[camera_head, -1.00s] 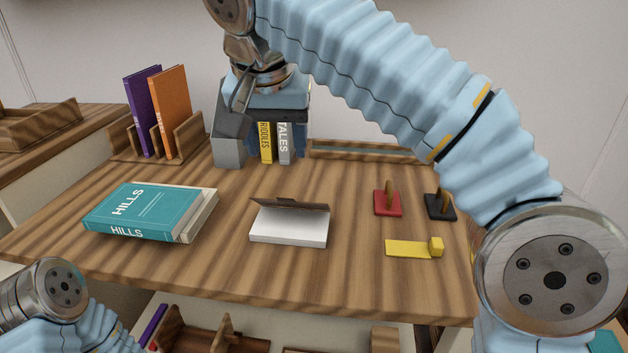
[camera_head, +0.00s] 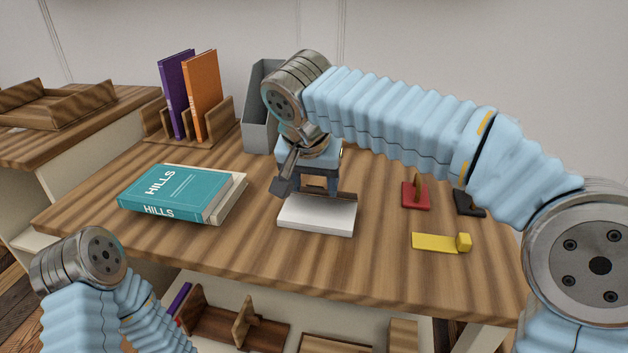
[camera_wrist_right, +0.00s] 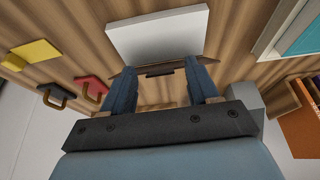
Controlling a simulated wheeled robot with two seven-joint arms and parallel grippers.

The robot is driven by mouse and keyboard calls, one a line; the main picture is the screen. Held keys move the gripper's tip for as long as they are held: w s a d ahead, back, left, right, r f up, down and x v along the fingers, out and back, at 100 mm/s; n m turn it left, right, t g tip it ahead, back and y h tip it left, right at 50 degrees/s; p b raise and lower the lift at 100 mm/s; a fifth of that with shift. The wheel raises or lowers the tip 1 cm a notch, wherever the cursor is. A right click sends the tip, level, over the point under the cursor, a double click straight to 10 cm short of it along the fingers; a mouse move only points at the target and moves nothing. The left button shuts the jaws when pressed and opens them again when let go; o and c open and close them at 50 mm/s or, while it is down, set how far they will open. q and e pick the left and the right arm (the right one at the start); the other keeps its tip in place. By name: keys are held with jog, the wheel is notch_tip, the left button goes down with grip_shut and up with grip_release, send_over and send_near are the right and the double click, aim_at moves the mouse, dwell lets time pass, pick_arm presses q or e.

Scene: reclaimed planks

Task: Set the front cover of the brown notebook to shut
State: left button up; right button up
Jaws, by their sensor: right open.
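The brown notebook (camera_head: 317,213) lies open on the wooden table, its white page block facing up. Its brown front cover stands raised along the far edge; in the right wrist view the cover (camera_wrist_right: 160,70) shows nearly edge-on beyond the white pages (camera_wrist_right: 155,35). My right gripper (camera_head: 318,188) is just behind the notebook, pointing down, partly hiding the cover. In the wrist view my right gripper (camera_wrist_right: 160,82) is open, with its two fingers spread at the cover's far side; whether they touch it I cannot tell. My left arm shows at lower left, its gripper out of view.
A teal book (camera_head: 175,192) lies on another book to the left. A yellow piece (camera_head: 440,243), a red hook stand (camera_head: 416,195) and a black one (camera_head: 468,204) are on the right. A grey holder (camera_head: 262,110) and a rack with purple and orange books (camera_head: 202,95) stand behind.

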grip_shut()
jog(key=s+f+t+b, duration=0.1)
jog(key=f+t+b, duration=0.1)
jog(key=b, duration=0.3)
jog(key=s+f+t+h+b, duration=0.1)
jog(key=f+b, duration=0.1)
jog(key=b, duration=0.3)
jog(key=s+a+f+t+b, duration=0.1)
jog(key=f+t+b, duration=0.1)
jog(key=b, duration=0.3)
jog(key=shift+s+a+f+t+h, duration=0.1)
jog(key=shift+s+f+t+h, duration=0.05)
jog(key=shift+s+t+h, duration=0.2)
pick_arm(q)
notch_tip(320, 180, down, 17)
jog(key=a+b, duration=0.1)
jog(key=b, duration=0.1)
jog(key=shift+w+a, duration=0.35)
jog(key=shift+a, duration=0.05)
pick_arm(e)
jog(key=shift+s+f, duration=0.1)
jog(key=shift+f, duration=0.35)
